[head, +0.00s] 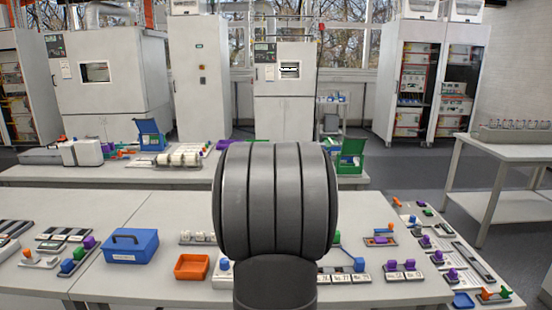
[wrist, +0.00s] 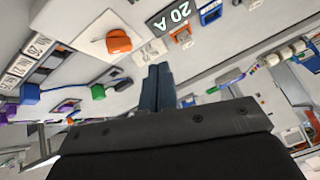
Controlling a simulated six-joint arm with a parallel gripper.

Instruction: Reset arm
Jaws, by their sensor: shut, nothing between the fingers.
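My gripper (wrist: 158,88) shows in the wrist view as two dark fingers pressed together, shut and empty. It hangs in the air above the bench and touches nothing that I can see. In the head view, a large dark rounded part of my own arm fills the middle and hides the bench behind it; the gripper itself does not show there.
A blue box (head: 130,247) and an orange tray (head: 191,267) stand on the near bench (head: 120,285). Purple connectors (head: 408,264) sit in holders at the right. Open blue (head: 151,136) and green (head: 349,155) boxes stand on the farther bench. An orange piece (wrist: 118,41) shows in the wrist view.

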